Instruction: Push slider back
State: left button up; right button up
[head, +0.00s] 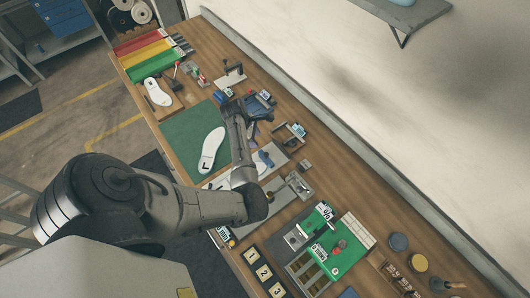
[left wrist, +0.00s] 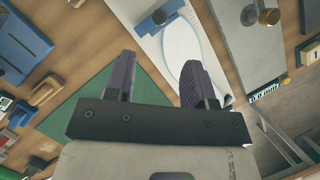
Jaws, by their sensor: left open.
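My left gripper (head: 262,115) is over the middle of the bench, near the back edge of the green mat. In the left wrist view its two dark purple fingers (left wrist: 158,82) are spread apart with nothing between them. A white plate (left wrist: 176,50) with a light blue insole outline lies beyond the fingers, and a blue part with a round knob (left wrist: 159,16) sits on it. In the head view blue parts (head: 264,158) rest on this plate beside my forearm. I cannot tell for sure which part is the slider. My right gripper is out of view.
A white insole (head: 211,150) lies on the green mat (head: 186,137). A grey metal fixture (head: 300,185) and a green fixture (head: 345,255) stand farther right. A blue block (left wrist: 20,45) is at the left wrist view's left. A wall runs along the bench's back.

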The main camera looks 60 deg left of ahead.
aim_at(266, 154)
pick_arm(q)
jog(key=x, duration=1.1)
jog(key=shift+d+f+b, duration=0.1)
jog(key=shift+f+b, duration=0.05)
jog(key=shift+b, duration=0.15)
grip_shut()
